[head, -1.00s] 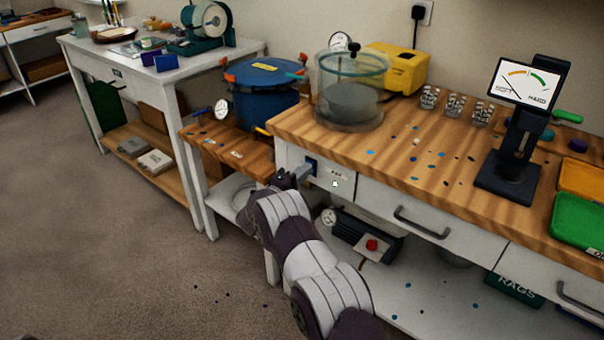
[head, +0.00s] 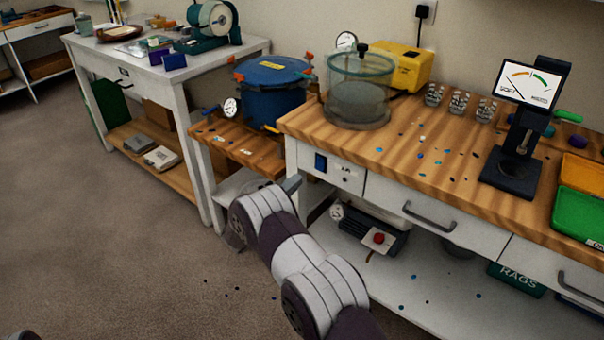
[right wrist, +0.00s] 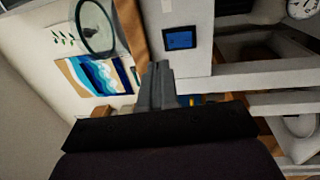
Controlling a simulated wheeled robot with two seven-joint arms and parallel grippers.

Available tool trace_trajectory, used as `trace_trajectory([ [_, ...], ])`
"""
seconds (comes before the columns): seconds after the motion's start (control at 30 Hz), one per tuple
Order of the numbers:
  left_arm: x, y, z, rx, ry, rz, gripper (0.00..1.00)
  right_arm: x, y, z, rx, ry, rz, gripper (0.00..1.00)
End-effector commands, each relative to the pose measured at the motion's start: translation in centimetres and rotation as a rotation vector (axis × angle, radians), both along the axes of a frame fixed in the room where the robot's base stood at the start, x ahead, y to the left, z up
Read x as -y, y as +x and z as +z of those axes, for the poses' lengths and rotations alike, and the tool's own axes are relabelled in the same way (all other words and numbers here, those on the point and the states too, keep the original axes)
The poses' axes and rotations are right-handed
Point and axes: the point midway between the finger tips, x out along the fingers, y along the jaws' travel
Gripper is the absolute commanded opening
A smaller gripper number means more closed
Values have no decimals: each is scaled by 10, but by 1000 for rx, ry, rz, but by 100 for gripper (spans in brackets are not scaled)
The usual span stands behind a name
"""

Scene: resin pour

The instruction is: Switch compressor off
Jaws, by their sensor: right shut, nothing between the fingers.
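A blue switch (head: 321,163) sits on the white front panel at the left end of the wooden-topped bench. It also shows in the right wrist view (right wrist: 180,39), just beyond my fingertips. My right gripper (head: 291,184) is shut and empty, to the left of and below the switch, apart from it. Its closed grey fingers show in the right wrist view (right wrist: 158,72). A dark machine with a red button (head: 379,239), which looks like the compressor, stands on the shelf under the bench, partly hidden. My left gripper is not in view.
A blue pressure pot (head: 270,85) stands on a low wooden stand left of the bench. A glass chamber (head: 357,90), several small cups and a meter stand (head: 518,135) are on the bench top. Grey floor (head: 120,250) lies open at the left.

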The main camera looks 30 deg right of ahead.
Motion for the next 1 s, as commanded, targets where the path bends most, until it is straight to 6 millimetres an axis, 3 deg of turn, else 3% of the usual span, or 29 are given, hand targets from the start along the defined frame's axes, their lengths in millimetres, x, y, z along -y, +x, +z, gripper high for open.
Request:
trace_trajectory([
  [0.1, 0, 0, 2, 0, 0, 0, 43, -18, -7, 3, 1, 0, 3, 0],
  [0.23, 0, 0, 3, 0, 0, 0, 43, -28, -11, 5, 1, -1, 2, 0],
  [0.83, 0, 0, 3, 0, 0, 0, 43, -31, -12, 4, 28, 12, 5, 0],
  [0.93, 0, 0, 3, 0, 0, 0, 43, -37, 3, -16, 161, 180, 101, 0],
  [1.0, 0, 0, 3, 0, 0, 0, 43, -58, 18, -63, 221, 451, 258, 0],
])
